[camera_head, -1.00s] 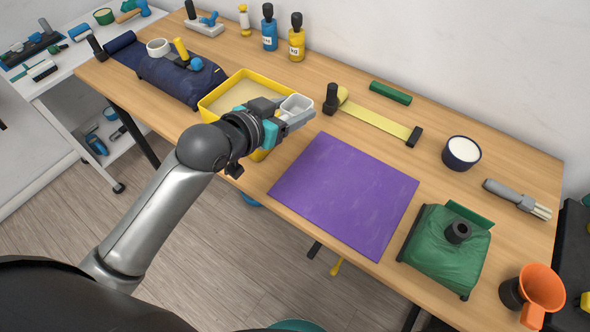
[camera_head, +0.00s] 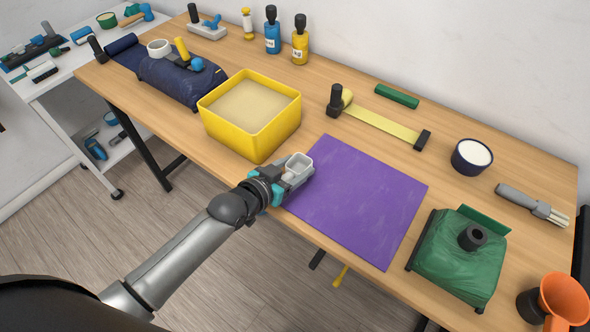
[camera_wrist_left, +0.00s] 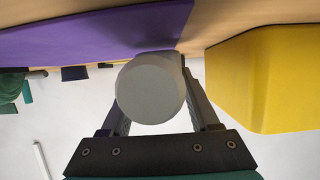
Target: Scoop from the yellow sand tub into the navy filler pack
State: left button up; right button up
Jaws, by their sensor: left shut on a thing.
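The yellow sand tub (camera_head: 262,134) stands at the table's front edge with pale sand in it; its yellow wall also shows in the left wrist view (camera_wrist_left: 265,80). The navy filler pack (camera_head: 172,82) lies to the left of the tub, with a white ring, a yellow-handled item and a blue knob on or by it. My left gripper (camera_head: 284,179) is shut on a pale grey scoop (camera_head: 299,164), right of the tub and by the purple mat's left corner. The scoop's rounded grey body fills the jaws in the wrist view (camera_wrist_left: 150,88). I cannot tell whether the scoop holds sand.
The purple mat (camera_head: 365,205) lies flat. A green pack (camera_head: 458,262) with a black spout and an orange funnel (camera_head: 564,298) are at the right. A yellow strap (camera_head: 385,124), a navy bowl (camera_head: 471,157) and bottles (camera_head: 300,40) stand behind. A white cart (camera_head: 70,70) is left.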

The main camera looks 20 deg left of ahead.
pick_arm(q)
jog(key=shift+f, duration=0.35)
jog(key=o, duration=1.4)
jog(key=shift+f, duration=0.15)
jog(key=shift+f+b, duration=0.1)
jog(key=shift+b, duration=0.35)
jog(key=p+v, duration=0.1)
jog(key=v, duration=0.4)
jog(key=p+v, duration=0.1)
jog(key=v, duration=0.4)
jog(key=p+v, duration=0.1)
jog(key=v, duration=0.4)
jog(key=shift+a+r, duration=0.1)
jog(key=shift+r, duration=0.2)
